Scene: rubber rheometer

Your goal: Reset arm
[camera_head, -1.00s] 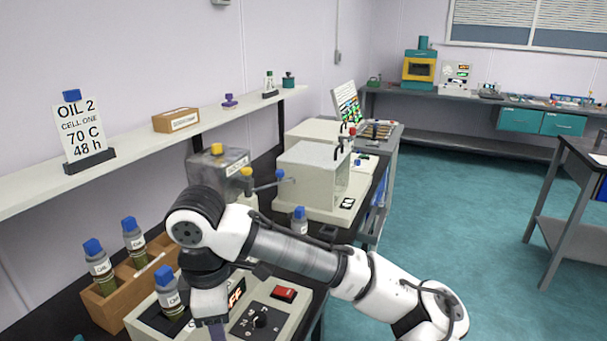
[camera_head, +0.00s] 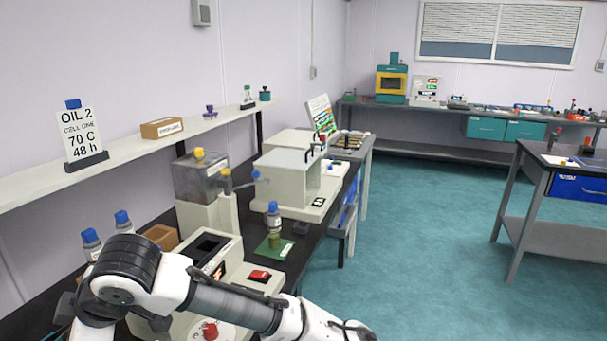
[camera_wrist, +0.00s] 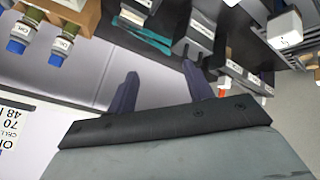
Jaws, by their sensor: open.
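My gripper (camera_wrist: 160,88) shows in the wrist view with its two dark fingers apart and nothing between them. In the head view, my white and black arm crosses the bottom left, in front of the bench, and my gripper is out of the picture. A wooden rack (camera_wrist: 82,15) with blue-capped bottles (camera_wrist: 62,45) is at the upper left of the wrist view, apart from the fingers. In the head view, the blue-capped bottles (camera_head: 91,243) stand behind my arm, which hides most of the rack.
A control box with a red switch (camera_head: 260,276) is right beside my arm. A blue-capped bottle (camera_head: 273,220) stands on a green pad (camera_head: 274,247). A wall shelf (camera_head: 130,145) carries the OIL 2 sign (camera_head: 80,135). The floor (camera_head: 420,240) to the right is clear.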

